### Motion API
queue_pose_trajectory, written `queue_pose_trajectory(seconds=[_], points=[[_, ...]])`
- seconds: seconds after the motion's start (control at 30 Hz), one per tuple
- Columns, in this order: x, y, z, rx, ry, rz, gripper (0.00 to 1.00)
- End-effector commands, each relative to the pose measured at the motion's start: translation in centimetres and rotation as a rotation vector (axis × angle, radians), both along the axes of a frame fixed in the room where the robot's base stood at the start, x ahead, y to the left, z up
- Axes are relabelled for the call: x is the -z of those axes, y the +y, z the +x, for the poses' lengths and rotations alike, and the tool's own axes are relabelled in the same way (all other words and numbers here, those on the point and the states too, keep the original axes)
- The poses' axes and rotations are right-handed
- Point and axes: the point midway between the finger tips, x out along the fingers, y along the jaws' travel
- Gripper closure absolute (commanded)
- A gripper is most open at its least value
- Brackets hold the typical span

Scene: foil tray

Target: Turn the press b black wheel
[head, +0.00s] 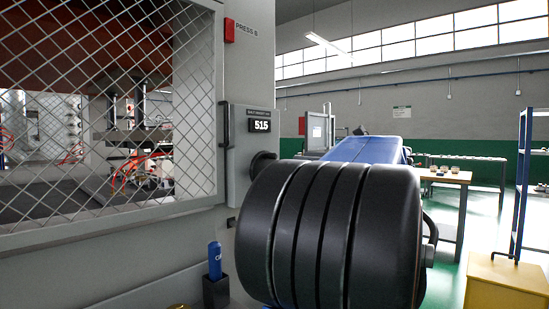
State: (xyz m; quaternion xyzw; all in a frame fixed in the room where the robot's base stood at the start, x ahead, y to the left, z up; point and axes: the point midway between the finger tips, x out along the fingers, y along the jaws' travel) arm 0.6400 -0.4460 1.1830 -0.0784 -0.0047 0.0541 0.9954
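The press labelled PRESS B (247,95) stands at left in the head view. A small dark box with a lit display reading 515 (261,126) is fixed to its side. Just below the display, a black wheel (263,161) sticks out from the press's side. Its lower right part is hidden behind a large black ribbed cylinder close to the camera, so I cannot see its whole rim. I cannot make out my gripper or its fingers in this view, nor any contact with the wheel.
A mesh guard (110,110) covers the press opening. A blue bottle (215,262) stands in a dark holder (216,292) low on the press. A yellow box (507,284) is at lower right. A wooden table (450,178) and blue rack (524,185) stand farther back on green floor.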

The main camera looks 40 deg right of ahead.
Motion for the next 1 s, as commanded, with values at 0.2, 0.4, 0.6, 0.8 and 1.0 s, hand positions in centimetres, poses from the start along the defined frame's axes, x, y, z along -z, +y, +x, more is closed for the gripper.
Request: queue_pose_trajectory(seconds=[0.2, 0.4, 0.6, 0.8, 1.0], points=[[0.0, 0.4, 2.9, -0.004, 0.001, 0.000, 0.63], [0.1, 0.7, 5.5, -0.003, 0.000, 0.000, 0.63], [0.1, 1.0, 8.3, -0.003, 0.001, 0.000, 0.63], [0.1, 1.3, 10.9, -0.002, 0.001, 0.000, 0.63], [0.1, 1.4, 12.8, -0.001, 0.001, 0.000, 0.63]])
